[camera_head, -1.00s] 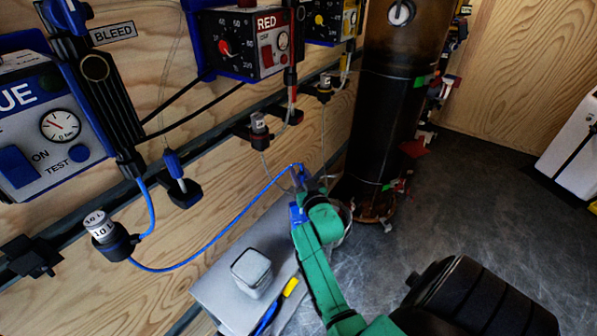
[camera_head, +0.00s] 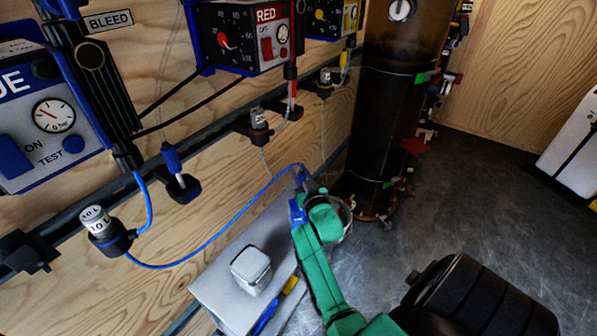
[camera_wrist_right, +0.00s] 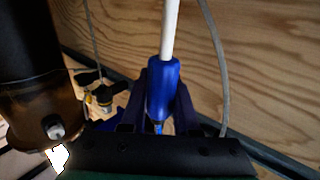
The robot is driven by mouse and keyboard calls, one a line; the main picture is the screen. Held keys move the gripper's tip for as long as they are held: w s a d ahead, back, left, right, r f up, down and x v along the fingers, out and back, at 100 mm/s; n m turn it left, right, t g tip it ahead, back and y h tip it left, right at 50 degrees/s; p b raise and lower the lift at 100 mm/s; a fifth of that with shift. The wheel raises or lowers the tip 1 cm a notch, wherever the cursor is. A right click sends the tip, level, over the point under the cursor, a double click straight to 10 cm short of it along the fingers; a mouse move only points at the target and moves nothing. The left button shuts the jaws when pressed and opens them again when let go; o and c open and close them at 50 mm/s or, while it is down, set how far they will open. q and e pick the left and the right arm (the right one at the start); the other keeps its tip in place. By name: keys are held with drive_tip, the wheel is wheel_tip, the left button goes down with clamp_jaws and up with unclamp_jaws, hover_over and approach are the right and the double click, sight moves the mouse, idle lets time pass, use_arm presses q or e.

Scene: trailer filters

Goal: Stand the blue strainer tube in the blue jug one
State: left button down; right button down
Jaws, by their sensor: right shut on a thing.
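My right gripper (camera_head: 303,184) reaches in on the green arm, over the far end of the grey shelf. In the right wrist view it (camera_wrist_right: 161,110) is shut on the blue sleeve of the strainer tube (camera_wrist_right: 163,88), whose white upper part runs up out of the picture. In the head view a blue hose (camera_head: 220,237) runs from the gripper back to the blue unit's lower fitting. The tube's lower end is hidden by the gripper. A clear round rim (camera_head: 345,211) shows partly behind my green arm; I cannot tell whether it is the blue jug. My left gripper is not in view.
A grey block-like container (camera_head: 251,268) stands on the grey shelf (camera_head: 215,290), with blue and yellow items beside it. The tall dark cylinder (camera_head: 398,110) stands close beyond my gripper. Blue and red boxes hang on the plywood wall.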

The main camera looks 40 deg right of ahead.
drive_tip(key=shift+f, duration=0.2)
drive_tip(key=c, duration=0.6)
unclamp_jaws()
